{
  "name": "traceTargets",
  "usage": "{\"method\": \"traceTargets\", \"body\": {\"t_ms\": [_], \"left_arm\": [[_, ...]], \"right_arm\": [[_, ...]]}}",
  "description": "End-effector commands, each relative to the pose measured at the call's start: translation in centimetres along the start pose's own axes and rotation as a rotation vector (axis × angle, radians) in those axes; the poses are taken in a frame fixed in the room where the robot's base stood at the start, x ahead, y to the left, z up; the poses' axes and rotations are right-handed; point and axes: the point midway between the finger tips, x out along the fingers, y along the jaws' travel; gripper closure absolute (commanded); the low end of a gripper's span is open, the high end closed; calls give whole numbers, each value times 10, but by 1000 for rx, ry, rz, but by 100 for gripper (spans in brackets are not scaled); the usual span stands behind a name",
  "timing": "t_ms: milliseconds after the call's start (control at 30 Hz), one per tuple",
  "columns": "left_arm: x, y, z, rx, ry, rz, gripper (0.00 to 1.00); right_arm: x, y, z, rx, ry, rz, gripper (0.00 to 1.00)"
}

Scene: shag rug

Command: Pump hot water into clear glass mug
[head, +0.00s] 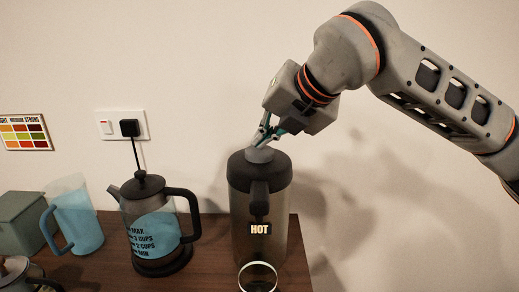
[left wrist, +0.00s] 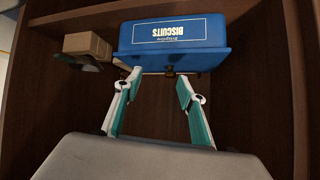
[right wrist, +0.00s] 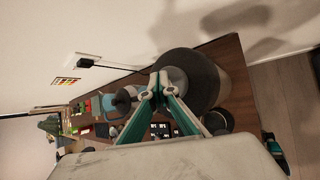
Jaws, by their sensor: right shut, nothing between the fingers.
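A tall grey pump flask (head: 283,215) with a dark lid and a HOT label stands at the right end of the wooden counter. The clear glass mug (head: 258,277) stands in front of it, below the spout, cut by the bottom edge of the head view. My right gripper (head: 258,141) is shut and empty, its fingertips at the round pump button (head: 259,155) on top of the flask. The right wrist view shows the fingertips (right wrist: 158,88) over the button (right wrist: 176,80). My left gripper (left wrist: 156,80) is open and empty, facing a blue BISCUITS box (left wrist: 172,38).
A blue jug (head: 75,217) and a green-grey box (head: 20,222) stand farther left. The counter (head: 212,250) ends just right of the flask. A small brown box (left wrist: 87,44) is beside the blue one.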

Motion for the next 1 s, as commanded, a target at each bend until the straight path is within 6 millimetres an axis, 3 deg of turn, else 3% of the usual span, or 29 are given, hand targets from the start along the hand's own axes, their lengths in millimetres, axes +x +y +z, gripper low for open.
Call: {"method": "traceTargets", "body": {"t_ms": [1000], "left_arm": [[2,2,8,-2,-7,2,60]], "right_arm": [[10,-7,-8,0,5,-3,100]]}}
